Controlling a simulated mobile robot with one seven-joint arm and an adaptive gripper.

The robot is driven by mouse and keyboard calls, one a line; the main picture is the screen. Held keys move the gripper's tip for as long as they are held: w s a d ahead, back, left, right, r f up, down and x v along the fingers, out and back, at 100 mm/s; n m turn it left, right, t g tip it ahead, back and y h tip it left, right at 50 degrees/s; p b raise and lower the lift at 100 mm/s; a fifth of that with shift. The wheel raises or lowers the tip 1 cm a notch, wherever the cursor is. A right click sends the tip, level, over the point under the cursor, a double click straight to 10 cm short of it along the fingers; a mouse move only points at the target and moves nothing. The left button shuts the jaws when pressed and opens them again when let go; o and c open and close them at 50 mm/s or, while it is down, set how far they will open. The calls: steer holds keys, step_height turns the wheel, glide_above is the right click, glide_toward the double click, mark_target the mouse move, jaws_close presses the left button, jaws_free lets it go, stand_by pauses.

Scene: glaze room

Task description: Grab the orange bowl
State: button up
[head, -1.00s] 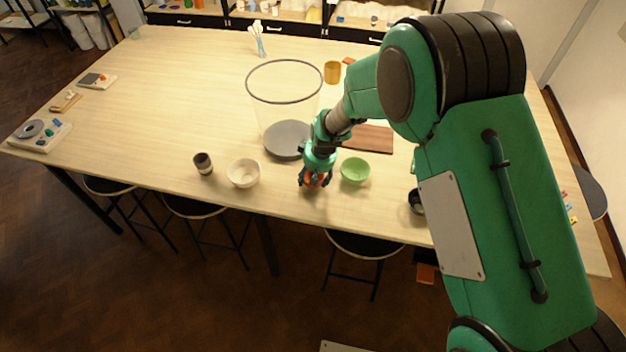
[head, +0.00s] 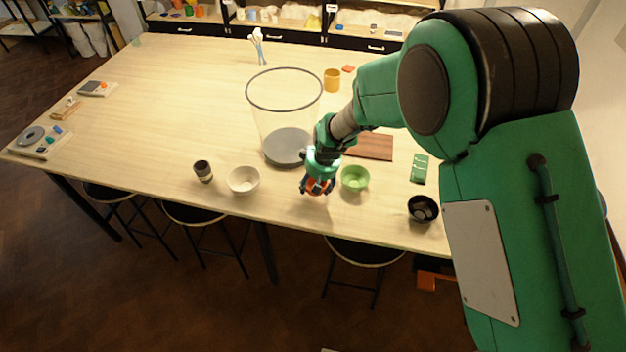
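The orange bowl (head: 319,187) is near the front edge of the long pale table, between a cream bowl and a green bowl. Only small orange parts of it show, because my gripper (head: 317,188) covers most of it from above. The dark fingers are down at the bowl, on its left and right sides. I cannot tell whether they are shut on it or still apart from it, nor whether the bowl rests on the table or is slightly raised.
A green bowl (head: 355,178) stands close on the right, a cream bowl (head: 243,180) and a dark-banded cup (head: 203,171) on the left. Behind are a tall clear bin (head: 285,110) and a brown board (head: 370,146). A black bowl (head: 423,209) stands further right. The table's left middle is clear.

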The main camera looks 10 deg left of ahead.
steer(key=s+d, duration=0.2)
steer(key=s, duration=0.1)
steer(key=s+d+r, duration=0.1)
steer(key=s+d, duration=0.1)
steer(key=s, duration=0.2)
steer(key=s+d, duration=0.2)
steer(key=s, duration=0.2)
steer(key=shift+s+d+r, duration=0.15)
steer(key=shift+s, duration=0.05)
steer(key=shift+w, duration=0.15)
stand_by(0.3)
